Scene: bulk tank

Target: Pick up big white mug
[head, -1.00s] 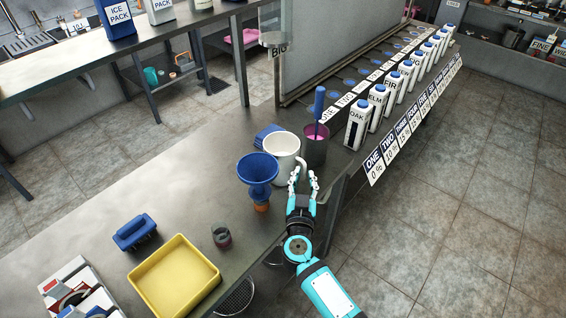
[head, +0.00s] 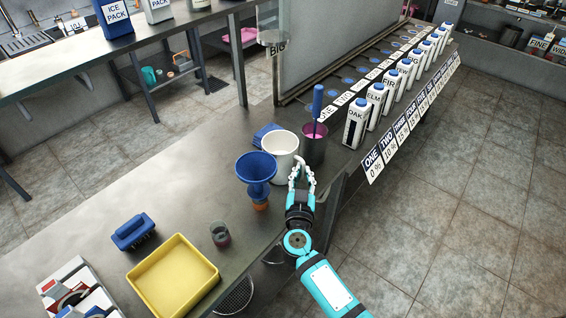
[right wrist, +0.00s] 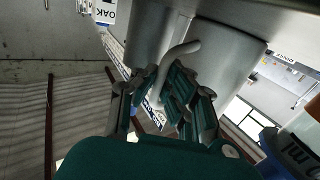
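The big white mug (head: 281,151) stands upright on the metal counter, between a blue funnel and a dark pink-filled container. My right gripper (head: 301,168) is at its near right side. In the right wrist view the mug's grey-looking wall (right wrist: 222,60) fills the upper right, and its handle (right wrist: 183,49) runs down between my right gripper's fingers (right wrist: 163,72). The fingertips have drawn together around the handle and appear shut on it. The fingers hide the handle's lower end. My left gripper is out of view.
The blue funnel (head: 256,169) on an orange-brown base stands close left of the mug. The dark container (head: 314,148) with a blue-handled tool stands close right. Blue folded cloths (head: 266,132) lie behind. A yellow tray (head: 173,276) and small glass (head: 221,236) are nearer.

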